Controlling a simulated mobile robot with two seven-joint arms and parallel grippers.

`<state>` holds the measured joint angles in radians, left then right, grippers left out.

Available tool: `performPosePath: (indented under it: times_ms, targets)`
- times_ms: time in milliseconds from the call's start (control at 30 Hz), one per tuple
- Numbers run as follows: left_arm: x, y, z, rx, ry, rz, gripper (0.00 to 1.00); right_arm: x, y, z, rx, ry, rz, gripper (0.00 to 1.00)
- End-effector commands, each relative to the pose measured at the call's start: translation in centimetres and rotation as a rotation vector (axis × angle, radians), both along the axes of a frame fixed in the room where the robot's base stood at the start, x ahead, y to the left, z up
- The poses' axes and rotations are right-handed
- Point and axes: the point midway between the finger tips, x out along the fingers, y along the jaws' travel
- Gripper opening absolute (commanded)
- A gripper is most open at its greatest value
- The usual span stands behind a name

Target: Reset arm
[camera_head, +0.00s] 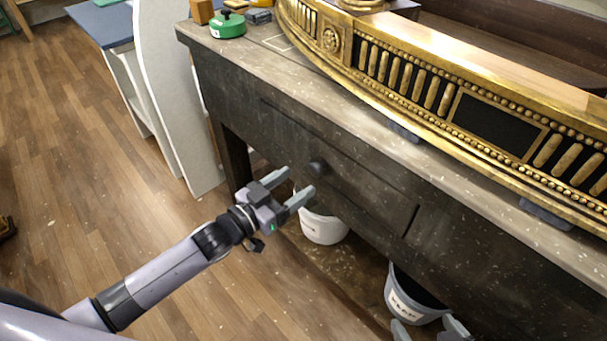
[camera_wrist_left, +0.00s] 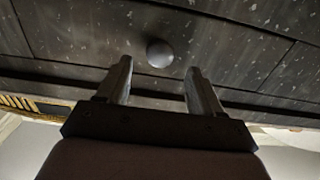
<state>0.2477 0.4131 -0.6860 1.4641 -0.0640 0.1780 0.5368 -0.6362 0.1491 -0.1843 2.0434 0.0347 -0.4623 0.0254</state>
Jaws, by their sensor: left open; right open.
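My left gripper (camera_head: 294,186) is open and empty in front of the dark wooden drawer (camera_head: 345,180). The drawer's round dark knob (camera_head: 317,168) is just beyond the fingertips. In the left wrist view the two open fingers (camera_wrist_left: 157,75) point at the drawer front, and the knob (camera_wrist_left: 160,53) shows beyond and between them. I cannot tell whether any finger touches the drawer. The drawer looks shut. My right gripper (camera_head: 430,330) shows only in part at the bottom edge of the head view, its two fingers apart, below a grey bucket.
A gilt console piece (camera_head: 330,39) lies along the dark table's top (camera_head: 250,58). A green pot (camera_head: 227,25) stands at its left end. A white bucket (camera_head: 324,228) and a grey bucket (camera_head: 411,298) stand below the drawer.

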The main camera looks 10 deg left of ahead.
Motion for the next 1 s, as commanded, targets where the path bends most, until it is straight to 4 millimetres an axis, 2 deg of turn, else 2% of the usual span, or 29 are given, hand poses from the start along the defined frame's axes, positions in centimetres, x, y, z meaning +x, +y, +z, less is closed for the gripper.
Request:
performPosePath:
  times_ms: [200,767,867,1000]
  targets:
    - [-1.5,1.2,0.0,0.001,-0.001,0.0,0.66,0.0,-0.1,0.3,-0.002,-0.001,0.002,1.0]
    - [-1.7,1.2,0.1,-0.001,0.001,0.001,0.66,0.0,-0.1,0.3,-0.005,0.0,0.004,1.0]
    - [-2.3,1.2,0.2,-0.004,0.017,0.016,0.66,0.0,-0.1,1.0,-0.005,0.0,0.003,1.0]
    - [-4.6,1.4,0.3,0.002,0.082,0.083,0.66,0.0,-0.2,2.9,-0.01,-0.006,0.005,1.0]
